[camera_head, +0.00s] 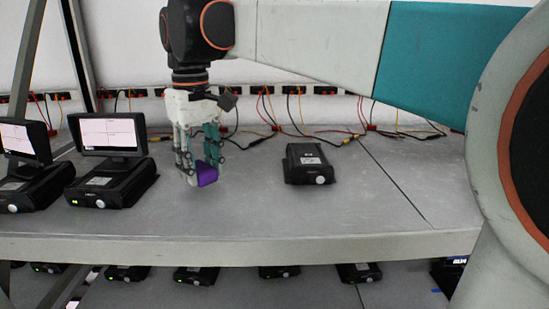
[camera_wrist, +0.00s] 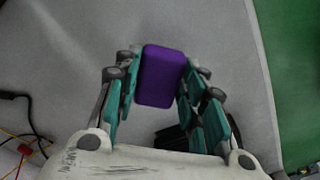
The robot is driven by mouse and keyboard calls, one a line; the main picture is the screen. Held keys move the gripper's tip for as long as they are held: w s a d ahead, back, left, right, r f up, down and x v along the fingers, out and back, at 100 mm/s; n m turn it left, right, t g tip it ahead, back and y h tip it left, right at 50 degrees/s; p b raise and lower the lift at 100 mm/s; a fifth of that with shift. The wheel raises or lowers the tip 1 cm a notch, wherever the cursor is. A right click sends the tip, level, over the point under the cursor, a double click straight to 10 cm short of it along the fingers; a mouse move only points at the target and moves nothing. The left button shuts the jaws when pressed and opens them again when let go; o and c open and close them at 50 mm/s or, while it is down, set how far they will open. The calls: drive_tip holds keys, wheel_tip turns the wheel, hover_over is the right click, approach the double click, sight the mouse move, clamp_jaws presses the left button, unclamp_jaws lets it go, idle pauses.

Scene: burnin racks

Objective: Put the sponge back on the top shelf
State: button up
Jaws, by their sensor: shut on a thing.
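The sponge (camera_head: 207,174) is a small purple block. My gripper (camera_head: 198,168) points down over the grey shelf (camera_head: 250,218) and is shut on it. In the wrist view the purple sponge (camera_wrist: 161,75) sits between the two teal fingers of my gripper (camera_wrist: 160,85). In the head view the sponge is partly hidden by the fingers. It is close to the shelf surface; I cannot tell whether it touches.
A black device (camera_head: 308,163) stands right of my gripper. Two devices with screens (camera_head: 112,180) (camera_head: 25,185) stand at the left. Cables (camera_head: 290,110) run along the back. A lower shelf (camera_head: 320,290) holds several devices. The front right of the shelf is clear.

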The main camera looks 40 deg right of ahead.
sight(202, 168)
drive_tip(key=shift+s+f, duration=0.15)
drive_tip(key=shift+f, duration=1.55)
drive_tip(key=shift+f, duration=0.2)
drive_tip(key=o, duration=1)
drive_tip(key=shift+c, duration=0.2)
drive_tip(key=shift+r, duration=0.1)
wheel_tip(202, 168, up, 12)
drive_tip(key=shift+r+b, duration=0.15)
drive_tip(key=shift+b, duration=0.15)
